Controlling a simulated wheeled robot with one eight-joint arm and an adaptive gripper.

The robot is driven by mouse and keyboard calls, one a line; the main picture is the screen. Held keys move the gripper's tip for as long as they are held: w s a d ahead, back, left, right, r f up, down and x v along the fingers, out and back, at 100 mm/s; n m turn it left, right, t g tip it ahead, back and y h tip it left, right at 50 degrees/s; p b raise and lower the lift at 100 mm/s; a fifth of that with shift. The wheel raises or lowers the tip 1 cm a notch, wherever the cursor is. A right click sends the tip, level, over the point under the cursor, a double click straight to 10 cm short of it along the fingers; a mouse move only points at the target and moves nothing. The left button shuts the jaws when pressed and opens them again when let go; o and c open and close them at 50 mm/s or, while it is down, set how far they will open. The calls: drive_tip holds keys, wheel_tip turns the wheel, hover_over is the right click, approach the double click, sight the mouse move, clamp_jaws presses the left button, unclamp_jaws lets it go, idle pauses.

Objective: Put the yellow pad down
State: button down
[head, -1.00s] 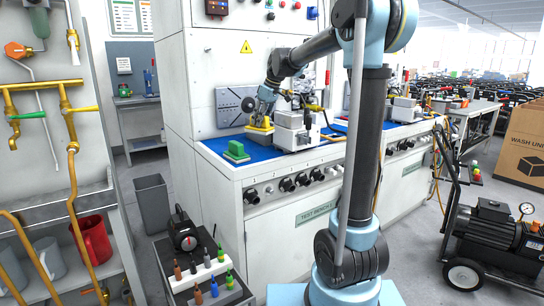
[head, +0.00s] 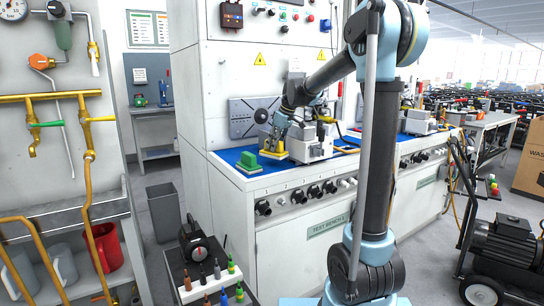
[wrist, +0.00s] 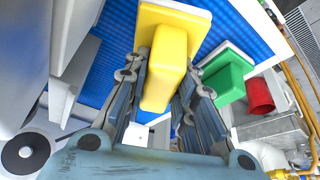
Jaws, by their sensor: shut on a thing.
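The yellow pad (head: 276,153) is a block with a wider flat base. In the head view it is low over the blue mat (head: 229,156), just right of the green pad (head: 247,162). I cannot tell for certain whether its base touches the mat. My gripper (head: 274,137) is shut on it from above. In the wrist view the yellow pad (wrist: 168,62) sits between the two fingers of my gripper (wrist: 163,78). The green pad (wrist: 227,74) lies apart to its right, on the mat.
A white machine block (head: 309,145) stands close on the right of the yellow pad. A grey plate (head: 254,117) is on the panel behind. Knobs (head: 297,196) line the bench front. A cart with small bottles (head: 215,270) stands below.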

sight(275, 153)
drive_tip(key=shift+f, duration=2.1)
drive_tip(key=c, duration=1.3)
unclamp_jaws()
